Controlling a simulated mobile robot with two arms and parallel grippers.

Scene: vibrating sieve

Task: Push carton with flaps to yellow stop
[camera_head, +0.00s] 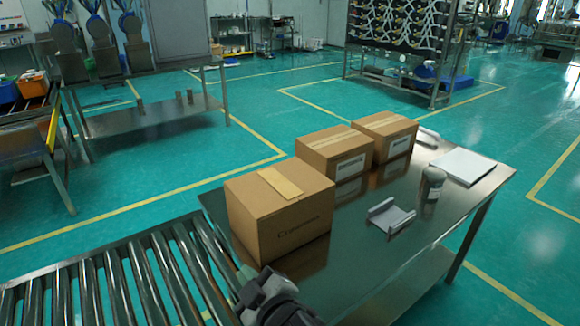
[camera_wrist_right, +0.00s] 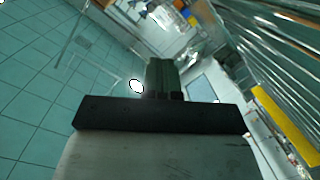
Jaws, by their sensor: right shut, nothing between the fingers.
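A brown carton (camera_head: 280,213) stands at the left end of the steel table, beside the roller conveyor. A lighter flat strip lies on its closed-looking top; I cannot make out raised flaps. My right gripper (camera_head: 250,285) is shut and empty, low at the carton's near left corner, by the conveyor's end. I cannot tell whether it touches the carton. A yellow bar (camera_head: 53,128) stands at the end of a rack at far left. A yellow strip (camera_wrist_right: 286,125) shows at right in the right wrist view. My left gripper is out of view.
The roller conveyor (camera_head: 110,285) fills the lower left. Two more cartons (camera_head: 335,152) (camera_head: 385,134) stand farther back on the table (camera_head: 345,265).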

